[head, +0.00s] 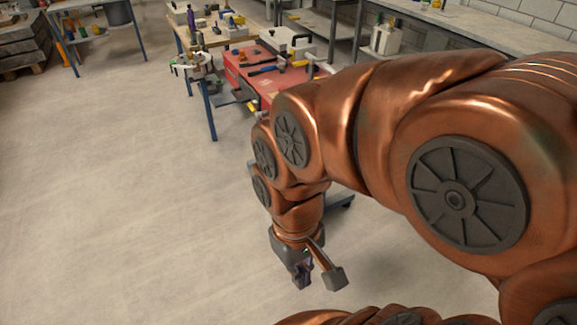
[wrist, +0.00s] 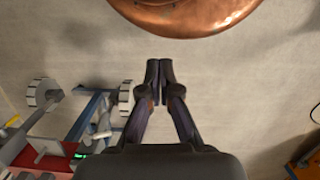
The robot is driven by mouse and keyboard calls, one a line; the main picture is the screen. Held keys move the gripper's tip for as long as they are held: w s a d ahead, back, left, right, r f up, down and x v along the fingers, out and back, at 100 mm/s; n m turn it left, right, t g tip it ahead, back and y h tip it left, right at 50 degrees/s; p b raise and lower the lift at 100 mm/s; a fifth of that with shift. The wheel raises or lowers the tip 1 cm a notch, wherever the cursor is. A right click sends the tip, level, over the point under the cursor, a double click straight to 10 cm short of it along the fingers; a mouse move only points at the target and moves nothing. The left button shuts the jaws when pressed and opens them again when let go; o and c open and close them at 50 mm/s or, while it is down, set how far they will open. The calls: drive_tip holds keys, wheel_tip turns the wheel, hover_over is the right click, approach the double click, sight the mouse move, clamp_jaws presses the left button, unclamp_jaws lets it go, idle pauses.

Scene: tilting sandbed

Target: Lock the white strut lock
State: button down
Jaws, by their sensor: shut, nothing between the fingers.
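My gripper (head: 303,278) hangs low over the floor in the head view, below my copper arm. In the wrist view my gripper (wrist: 159,72) has its two dark fingers together with nothing between them, over bare floor. I cannot tell the white strut lock for certain in either view. A pale ridged knob (wrist: 42,93) shows at the left of the wrist view, apart from my fingers. A second pale ridged piece (wrist: 126,97) stands by a blue frame (wrist: 88,115), just left of my fingers and partly hidden by my gripper's left side.
A red-topped cart (head: 245,75) with tools stands at the back beside a cluttered workbench (head: 200,35). A red panel (wrist: 45,160) with a small green display is at the wrist view's lower left. An orange object (wrist: 306,165) is lower right. Open floor (head: 120,200) lies left.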

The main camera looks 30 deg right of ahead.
drive_tip(key=w+d+r+n+t+y+b, duration=0.1)
drive_tip(key=w+d+n+y+b, duration=0.15)
drive_tip(key=w+n, duration=0.7)
drive_tip(key=w+d+r+n+y+b, duration=0.1)
drive_tip(key=w+d+n+y, duration=0.15)
drive_tip(key=w, duration=1.35)
drive_tip(key=w+d+f+n+t+b, duration=0.1)
drive_tip(key=w+d+f+n, duration=0.2)
drive_tip(key=d, duration=0.8)
drive_tip(key=w+d+f+n+t+b, duration=0.1)
drive_tip(key=w+d+f, duration=0.5)
drive_tip(key=d, duration=0.6)
drive_tip(key=shift+w+f+n+t, duration=0.2)
drive_tip(key=shift+w+n+t, duration=0.25)
drive_tip(key=shift+n, duration=0.75)
drive_tip(key=p+x, duration=0.1)
drive_tip(key=x, duration=0.3)
drive_tip(key=d+p+x, duration=0.1)
drive_tip(key=x, duration=0.2)
drive_tip(key=f+x, duration=0.1)
drive_tip(key=x, duration=0.3)
drive_tip(key=shift+d+f+p, duration=0.25)
drive_tip(key=shift+p, duration=0.15)
drive_tip(key=shift+w+d+f, duration=0.2)
drive_tip(key=shift+d+f, duration=0.05)
drive_tip(key=shift+f, duration=0.4)
drive_tip(key=shift+a+f+b, duration=0.15)
drive_tip(key=shift+f+b, duration=0.1)
drive_tip(key=shift+b, duration=0.2)
